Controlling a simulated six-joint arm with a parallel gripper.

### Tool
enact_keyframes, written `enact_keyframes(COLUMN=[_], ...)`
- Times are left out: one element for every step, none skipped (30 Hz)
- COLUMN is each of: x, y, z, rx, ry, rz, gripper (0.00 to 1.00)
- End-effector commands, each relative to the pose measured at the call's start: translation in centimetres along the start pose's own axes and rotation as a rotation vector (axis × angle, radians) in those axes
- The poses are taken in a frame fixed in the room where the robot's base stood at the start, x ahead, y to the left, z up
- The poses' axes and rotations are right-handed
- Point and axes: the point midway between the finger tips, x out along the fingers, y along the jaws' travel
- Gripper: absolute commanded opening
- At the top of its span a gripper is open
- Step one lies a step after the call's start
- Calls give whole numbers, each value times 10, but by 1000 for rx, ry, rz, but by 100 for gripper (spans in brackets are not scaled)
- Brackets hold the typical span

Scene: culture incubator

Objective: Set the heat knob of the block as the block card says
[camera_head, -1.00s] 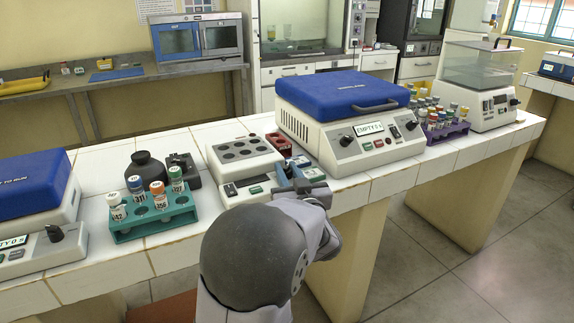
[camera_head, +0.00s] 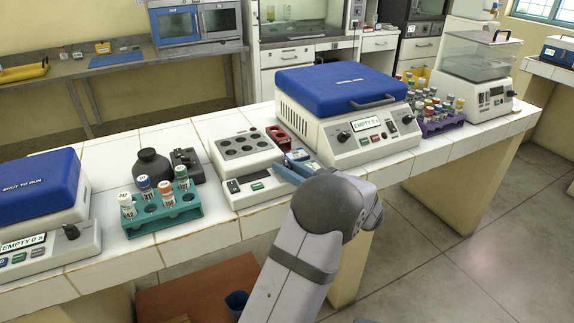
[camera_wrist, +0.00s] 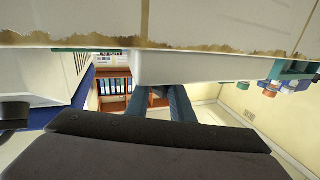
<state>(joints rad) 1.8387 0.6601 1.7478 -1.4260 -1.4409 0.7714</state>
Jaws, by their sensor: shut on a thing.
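My gripper (camera_head: 297,166), with blue fingers, is at the right end of that front panel. It is shut on the heat knob there, which the fingers hide, so its setting cannot be read. In the wrist view the picture is upside down; the fingers (camera_wrist: 182,104) reach the block's pale front (camera_wrist: 215,68). I cannot make out a block card. The block's display (camera_head: 258,186) is too small to read.
A teal rack (camera_head: 150,222) with capped tubes stands left of the block, with a dark bottle (camera_head: 152,168) behind it. A blue-lidded machine (camera_head: 340,90) stands close on the right, and another (camera_head: 40,190) at far left. A red rack (camera_head: 278,137) sits behind the fingers.

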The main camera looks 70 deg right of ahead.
Motion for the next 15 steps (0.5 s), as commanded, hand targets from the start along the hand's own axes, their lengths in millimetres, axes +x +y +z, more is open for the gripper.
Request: enact_keyframes(x=[0,0,0,0,0,0,0,0,0,0,0,0,0,0,0], y=[0,0,0,0,0,0,0,0,0,0,0,0,0,0,0], z=[1,1,1,1,1,1,1,1,1,1,1,1,0,0,0], rx=[2,2,1,1,1,1,1,1,1,1,1,1,0,0,0], ry=[0,0,0,0,0,0,0,0,0,0,0,0,0,0,0], rz=[-2,-3,-3,-2,-2,-2,-2,-2,-2,-2,-2,-2,-2,-1,-1], gripper=[0,0,0,0,0,0,0,0,0,28,35,40,40,40,40])
